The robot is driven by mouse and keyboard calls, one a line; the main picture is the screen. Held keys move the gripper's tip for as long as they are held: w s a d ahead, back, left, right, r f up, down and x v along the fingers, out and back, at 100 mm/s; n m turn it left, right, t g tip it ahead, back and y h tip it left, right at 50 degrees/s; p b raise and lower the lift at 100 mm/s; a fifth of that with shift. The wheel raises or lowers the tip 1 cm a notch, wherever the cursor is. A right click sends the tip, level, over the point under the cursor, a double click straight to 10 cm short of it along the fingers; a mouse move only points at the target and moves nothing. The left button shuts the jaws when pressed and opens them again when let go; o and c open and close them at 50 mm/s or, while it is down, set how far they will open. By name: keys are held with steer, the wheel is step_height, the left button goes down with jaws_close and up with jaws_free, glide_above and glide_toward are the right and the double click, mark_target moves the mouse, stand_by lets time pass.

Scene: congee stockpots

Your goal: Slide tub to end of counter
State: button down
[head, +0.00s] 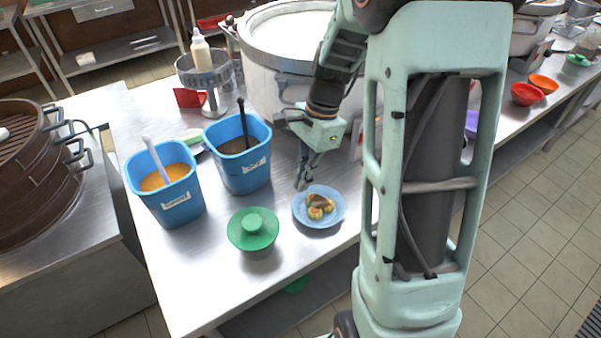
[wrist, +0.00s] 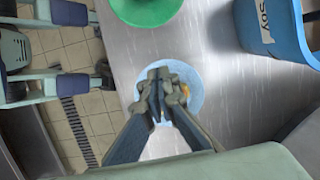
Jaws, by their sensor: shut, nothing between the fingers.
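Two blue tubs stand on the steel counter (head: 190,278). The left tub (head: 178,207) holds orange sauce and a white-handled utensil. The right tub (head: 246,172) holds dark sauce and a black-handled utensil; its label appears to read "SOY" in the wrist view (wrist: 258,32). My gripper (head: 303,183) is shut and empty, pointing down right of the dark-sauce tub, apart from it, by the left rim of a small blue plate. In the wrist view my gripper (wrist: 158,74) covers part of that plate.
The blue plate (head: 335,217) holds small food pieces. A green lid (head: 253,229) lies in front of the tubs. A large pot (head: 270,90) and a cake stand (head: 208,78) stand behind. The counter's left end is near the orange-sauce tub; a bamboo steamer (head: 35,190) stands beyond.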

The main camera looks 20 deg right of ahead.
steer(key=x, duration=0.6)
steer(key=a, duration=0.2)
steer(key=s+a, duration=0.1)
steer(key=shift+s+a+r, duration=0.1)
steer(key=shift+a+r, duration=0.05)
steer(key=shift+a, duration=0.25)
steer(key=shift+a, duration=0.1)
steer(key=s+a+p, duration=0.1)
steer(key=s+a, duration=0.1)
steer(key=a, duration=0.6)
steer(key=s+a+p, duration=0.2)
steer(key=s+a, duration=0.1)
steer(key=a, duration=0.5)
steer(key=shift+s, duration=0.3)
